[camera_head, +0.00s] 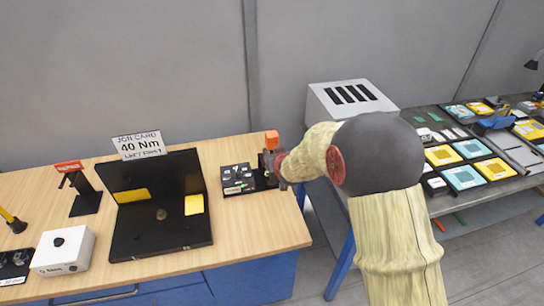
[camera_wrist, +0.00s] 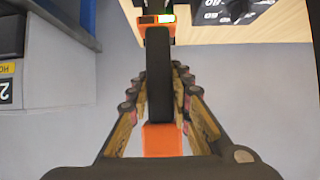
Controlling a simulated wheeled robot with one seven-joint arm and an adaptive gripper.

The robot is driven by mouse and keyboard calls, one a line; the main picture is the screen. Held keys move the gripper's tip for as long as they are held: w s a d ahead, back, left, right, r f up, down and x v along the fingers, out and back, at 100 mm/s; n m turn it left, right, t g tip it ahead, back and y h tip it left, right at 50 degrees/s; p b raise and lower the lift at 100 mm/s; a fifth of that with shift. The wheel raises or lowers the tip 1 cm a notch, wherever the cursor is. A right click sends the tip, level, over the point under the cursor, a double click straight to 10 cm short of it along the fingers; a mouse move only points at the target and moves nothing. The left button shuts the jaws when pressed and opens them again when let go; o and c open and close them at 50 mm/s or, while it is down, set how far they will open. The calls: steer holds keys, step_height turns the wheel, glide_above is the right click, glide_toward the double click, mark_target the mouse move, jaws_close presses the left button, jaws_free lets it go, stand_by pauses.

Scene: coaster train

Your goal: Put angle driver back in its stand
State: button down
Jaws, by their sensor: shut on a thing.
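My gripper (camera_wrist: 160,82) is shut around the black handle of the angle driver (camera_wrist: 158,62), which has an orange end nearest the wrist and an orange far end with a small lit green display. In the head view my gripper (camera_head: 272,163) is at the right end of the wooden bench, beside a black box with white markings. A black upright stand (camera_head: 85,190) with an orange lettered top is at the bench's left, apart from my gripper.
The black marked box (camera_head: 238,178) is close by my gripper. A black open case (camera_head: 160,232) with yellow pieces, a job card reading 40 Nm (camera_head: 139,145) and a white box (camera_head: 63,250) are on the bench. Right, a grey table (camera_head: 470,203) bears several trays; floor shows between.

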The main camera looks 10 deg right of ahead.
steer(key=shift+w+r+b, duration=0.15)
steer(key=shift+w+b, duration=0.25)
steer(key=shift+w, duration=1.1)
steer(key=shift+w+r+b, duration=0.1)
steer(key=shift+w+b, duration=0.25)
steer(key=shift+w, duration=1.1)
stand_by(0.6)
steer(key=shift+f+b, duration=0.8)
steer(key=shift+b, duration=0.2)
stand_by(0.9)
steer(key=c, duration=1.6)
jaws_free()
steer(key=shift+s+f, duration=0.1)
steer(key=shift+o, duration=0.3)
